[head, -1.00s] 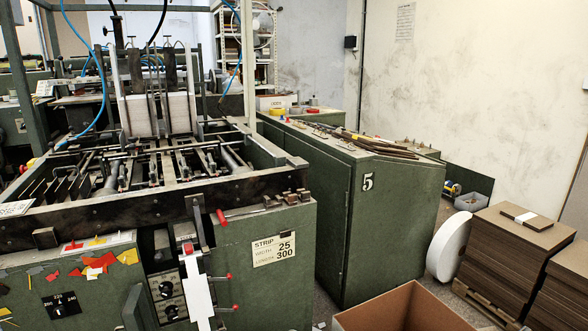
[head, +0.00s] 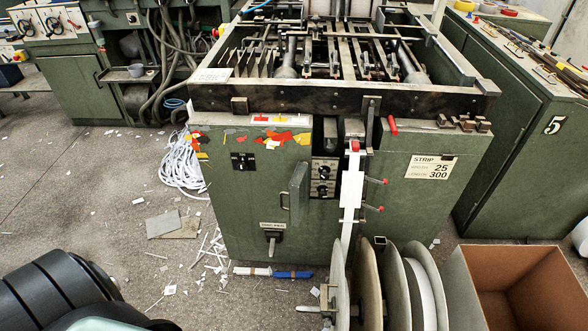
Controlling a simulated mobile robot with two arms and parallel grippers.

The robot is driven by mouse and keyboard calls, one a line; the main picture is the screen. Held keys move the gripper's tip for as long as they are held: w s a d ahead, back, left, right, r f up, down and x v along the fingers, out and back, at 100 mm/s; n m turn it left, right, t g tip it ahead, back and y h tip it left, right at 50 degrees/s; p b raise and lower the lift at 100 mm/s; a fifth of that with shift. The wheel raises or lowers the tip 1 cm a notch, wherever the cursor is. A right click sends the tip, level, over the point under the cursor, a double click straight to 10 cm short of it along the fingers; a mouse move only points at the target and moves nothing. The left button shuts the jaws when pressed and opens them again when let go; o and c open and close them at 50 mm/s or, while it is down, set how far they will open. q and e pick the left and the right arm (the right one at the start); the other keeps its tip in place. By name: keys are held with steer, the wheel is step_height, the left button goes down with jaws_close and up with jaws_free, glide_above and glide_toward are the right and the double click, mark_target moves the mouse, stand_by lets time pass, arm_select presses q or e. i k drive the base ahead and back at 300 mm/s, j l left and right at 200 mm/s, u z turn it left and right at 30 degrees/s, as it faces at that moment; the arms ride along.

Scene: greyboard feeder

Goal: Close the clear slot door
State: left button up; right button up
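I cannot pick out a clear slot door for certain. The green feeder machine (head: 250,210) stands in the middle of the head view, with an open top of metal rails and rods. A grey-green upright piece (head: 298,192) sticks out from its front; I cannot tell whether it is a handle or a flap. Right of it are a panel with black dials (head: 323,180) and a white strip (head: 351,188) hanging down the front. Neither of my grippers is in view. Only a dark ribbed part of my own body shows at the bottom left.
Large reels (head: 397,285) stand close before the machine's right front, beside an open cardboard box (head: 520,290). A green cabinet (head: 525,150) marked 5 stands at the right.

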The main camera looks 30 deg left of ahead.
mark_target(293, 186)
steer(key=i+j, duration=0.1)
steer(key=j, duration=0.9)
steer(key=j+z, duration=0.1)
steer(key=j, duration=0.9)
steer(key=i, duration=0.05)
